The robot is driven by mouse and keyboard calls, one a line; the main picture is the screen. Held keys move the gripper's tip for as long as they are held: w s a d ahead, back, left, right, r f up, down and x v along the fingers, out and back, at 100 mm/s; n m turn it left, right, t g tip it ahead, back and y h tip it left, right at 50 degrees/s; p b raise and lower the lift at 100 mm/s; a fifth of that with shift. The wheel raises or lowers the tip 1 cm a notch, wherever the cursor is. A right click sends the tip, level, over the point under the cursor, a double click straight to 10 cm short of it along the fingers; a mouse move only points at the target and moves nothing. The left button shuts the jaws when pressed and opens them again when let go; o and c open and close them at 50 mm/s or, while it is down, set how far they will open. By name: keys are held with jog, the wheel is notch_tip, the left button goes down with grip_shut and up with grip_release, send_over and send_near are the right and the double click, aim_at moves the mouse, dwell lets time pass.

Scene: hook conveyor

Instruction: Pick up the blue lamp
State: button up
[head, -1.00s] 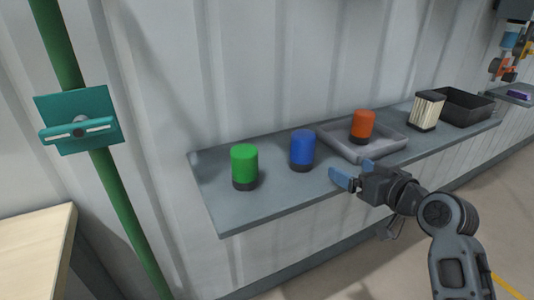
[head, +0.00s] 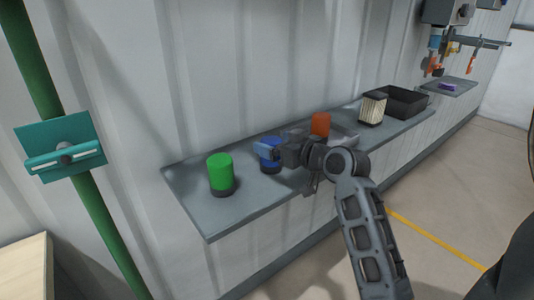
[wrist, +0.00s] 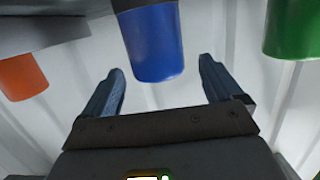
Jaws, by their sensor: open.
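The blue lamp (head: 271,163), a blue cylinder with a dark base, stands upright on the grey shelf (head: 222,222). My gripper (head: 266,150) is in front of it in the head view and hides part of it. In the wrist view, the blue lamp (wrist: 153,45) appears upside down, ahead of my open gripper (wrist: 161,68) and roughly in line with the gap between the two blue fingers. The fingers are apart with nothing held. Whether a finger touches the lamp cannot be told.
A green lamp (head: 220,170) stands left of the blue one. A ribbed pale block (head: 373,107) and a black bin (head: 405,100) are farther right. The wall is close behind.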

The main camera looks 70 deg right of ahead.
aim_at(267, 137)
jog(key=p+x, duration=0.1)
jog(key=x, duration=0.3)
jog(key=shift+w+d, duration=0.15)
jog(key=shift+w, duration=0.05)
jog(key=c, duration=1.1)
jog(key=shift+r, duration=0.1)
